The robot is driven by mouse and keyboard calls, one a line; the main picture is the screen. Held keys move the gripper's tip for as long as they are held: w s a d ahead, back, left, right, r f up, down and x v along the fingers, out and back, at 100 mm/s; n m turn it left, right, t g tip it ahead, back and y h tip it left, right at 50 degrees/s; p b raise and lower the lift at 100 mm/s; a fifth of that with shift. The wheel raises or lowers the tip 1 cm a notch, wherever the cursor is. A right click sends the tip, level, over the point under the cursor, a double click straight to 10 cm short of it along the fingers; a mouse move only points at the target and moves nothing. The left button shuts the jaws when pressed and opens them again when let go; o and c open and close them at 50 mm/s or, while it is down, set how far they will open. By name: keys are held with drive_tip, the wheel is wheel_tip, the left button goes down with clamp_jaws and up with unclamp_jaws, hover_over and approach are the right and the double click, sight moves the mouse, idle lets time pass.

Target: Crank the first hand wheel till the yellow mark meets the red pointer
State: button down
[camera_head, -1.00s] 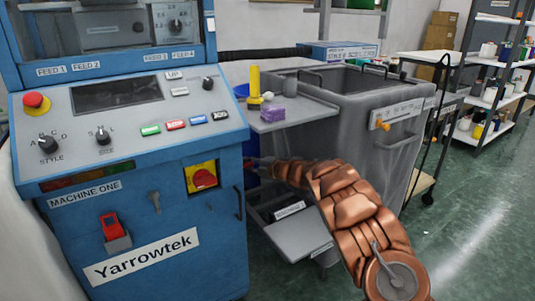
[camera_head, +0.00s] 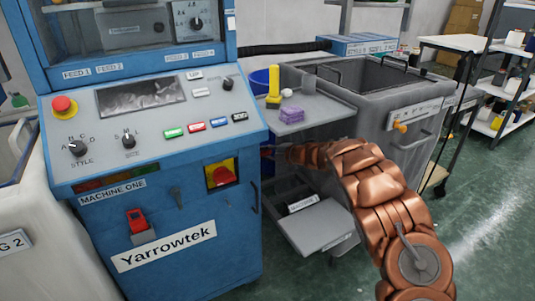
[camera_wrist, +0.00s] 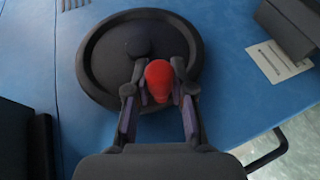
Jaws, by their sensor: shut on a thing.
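The black round hand wheel (camera_wrist: 98,62) shows in the wrist view, mounted on a blue panel. Its red crank knob (camera_wrist: 158,78) is at the lower right part of the wheel. My gripper (camera_wrist: 159,92) has a finger on each side of the red knob and is shut on it. I see no yellow mark and no red pointer in either view. In the head view the wheel is hidden at the right side of the blue machine (camera_head: 190,252), and my copper arm reaches there, its end mostly hidden.
A grey shelf cart (camera_head: 325,112) with a yellow item (camera_head: 274,84) and a purple block (camera_head: 291,115) stands beside the machine. A grey bin (camera_head: 365,130) is behind my arm. In the wrist view, dark boxy parts flank the wheel.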

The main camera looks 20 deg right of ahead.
drive_tip(key=shift+r, duration=0.2)
drive_tip(key=c, duration=1)
unclamp_jaws()
drive_tip(key=v, duration=1.2)
drive_tip(key=shift+f, duration=0.1)
drive_tip(key=shift+d, duration=0.1)
